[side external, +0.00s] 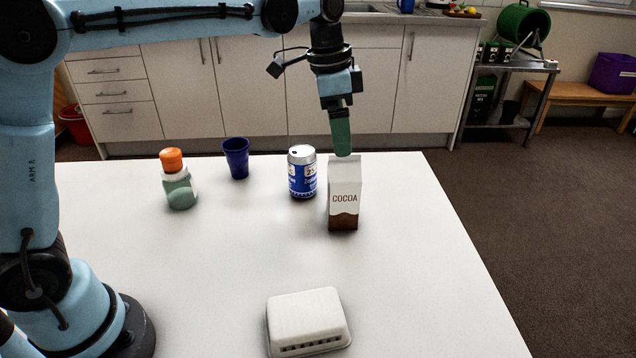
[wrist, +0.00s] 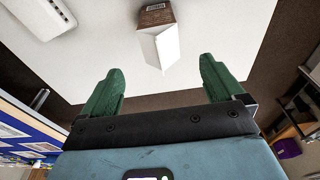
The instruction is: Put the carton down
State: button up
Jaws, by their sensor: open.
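The cocoa carton (side external: 344,200) stands upright on the white table, with a white top and a brown base. My gripper (side external: 342,154) is just above the carton's top, pointing down. In the wrist view the carton (wrist: 166,45) shows beyond and between the two green fingers of my gripper (wrist: 158,80), which are spread wide apart. No finger touches the carton in that view.
A blue and white can (side external: 302,175) stands close to the carton's left. A dark blue cup (side external: 236,158) and a bottle with an orange cap (side external: 179,182) stand further left. A white box-like object (side external: 308,318) lies near the front. The table's right side (side external: 430,260) is clear.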

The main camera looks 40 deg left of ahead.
jog(key=shift+s+a+r, duration=0.1)
jog(key=shift+r, duration=0.8)
jog(key=shift+s+a+r, duration=0.2)
jog(key=shift+s+r, duration=0.1)
jog(key=shift+s, duration=0.05)
jog(key=s+a+f+n+t, duration=0.3)
jog(key=s+f+n, duration=0.1)
jog(key=s, duration=0.4)
jog(key=s+a+f+n+t+y, duration=0.1)
jog(key=s+a+f+n+t, duration=0.2)
jog(key=s+n, duration=0.2)
jog(key=s, duration=0.3)
jog(key=shift+s+f, duration=0.3)
jog(key=shift+f, duration=0.1)
